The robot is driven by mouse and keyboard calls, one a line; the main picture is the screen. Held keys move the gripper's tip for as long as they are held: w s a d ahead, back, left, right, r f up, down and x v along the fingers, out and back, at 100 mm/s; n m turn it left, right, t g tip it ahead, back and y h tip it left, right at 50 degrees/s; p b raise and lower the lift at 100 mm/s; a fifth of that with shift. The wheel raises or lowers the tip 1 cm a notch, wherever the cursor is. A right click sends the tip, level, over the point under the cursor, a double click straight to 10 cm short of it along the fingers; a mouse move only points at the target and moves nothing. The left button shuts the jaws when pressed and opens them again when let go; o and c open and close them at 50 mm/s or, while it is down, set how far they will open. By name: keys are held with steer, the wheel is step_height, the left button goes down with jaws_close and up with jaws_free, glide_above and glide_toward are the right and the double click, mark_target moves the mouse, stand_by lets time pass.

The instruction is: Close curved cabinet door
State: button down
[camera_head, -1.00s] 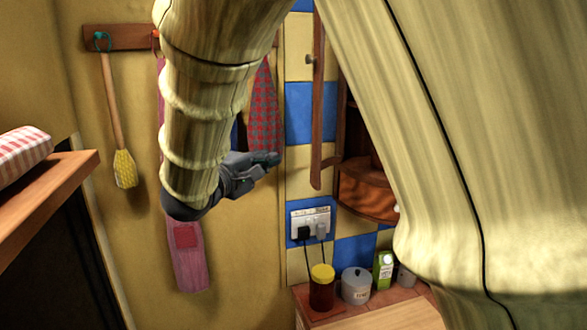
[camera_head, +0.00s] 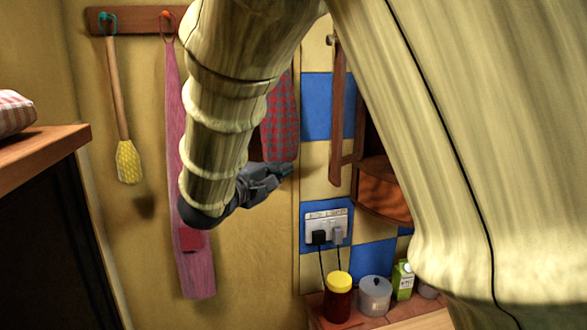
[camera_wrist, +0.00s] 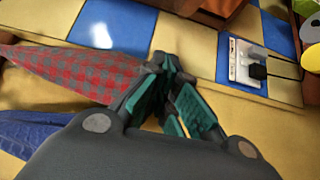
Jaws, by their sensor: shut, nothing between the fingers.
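The curved cabinet (camera_head: 383,196) is brown wood on the tiled wall, right of centre in the head view, and my arm hides much of it. Its door (camera_head: 342,120) stands open and shows nearly edge-on as a tall narrow panel. My gripper (camera_head: 286,171) is left of the door's lower end, apart from it in the picture, with its fingers pointing right. In the wrist view my gripper (camera_wrist: 172,95) has its green-padded fingertips together with nothing between them. A brown wooden edge, likely the cabinet's, shows at the top of that view.
A socket with plugs (camera_head: 326,230) is below the door. A yellow-lidded jar (camera_head: 338,299), a grey pot (camera_head: 375,297) and a green carton (camera_head: 403,280) stand on the counter. A checked cloth (camera_head: 280,120), a pink apron (camera_head: 196,270) and a brush hang at left.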

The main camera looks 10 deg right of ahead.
steer(key=w+d+p, duration=0.4)
steer(key=d+p, duration=0.1)
steer(key=d, duration=0.5)
steer(key=shift+w, duration=0.1)
